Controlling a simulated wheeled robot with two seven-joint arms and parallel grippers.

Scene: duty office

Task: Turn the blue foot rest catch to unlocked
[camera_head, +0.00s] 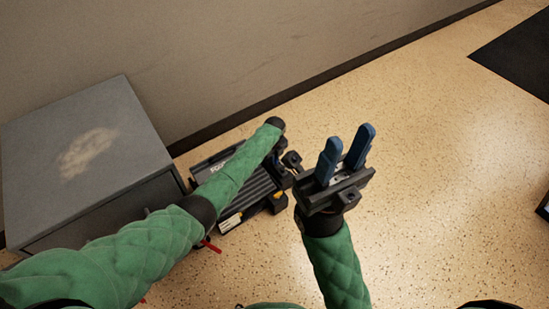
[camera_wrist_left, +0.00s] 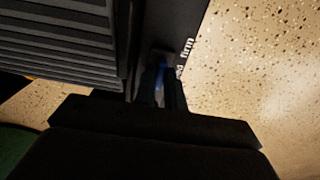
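The black ridged foot rest (camera_head: 262,186) stands on the floor beside a grey cabinet, partly covered by my left arm. Its ridged top (camera_wrist_left: 60,40) and a dark side plate with white lettering (camera_wrist_left: 187,48) show in the left wrist view. The blue catch (camera_wrist_left: 160,74) shows there as a small blue strip between my left gripper's fingers (camera_wrist_left: 163,88). These dark fingers are close together on either side of it, pointing at the side plate. In the head view the catch is hidden. My right gripper (camera_head: 344,150) is open and empty, its blue fingers apart, right of the foot rest.
The grey cabinet (camera_head: 75,135) stands left of the foot rest, with the wall (camera_head: 250,50) behind. Small red parts (camera_head: 211,246) show low by the foot rest. The speckled floor (camera_head: 450,170) to the right is clear up to a dark mat (camera_head: 520,55).

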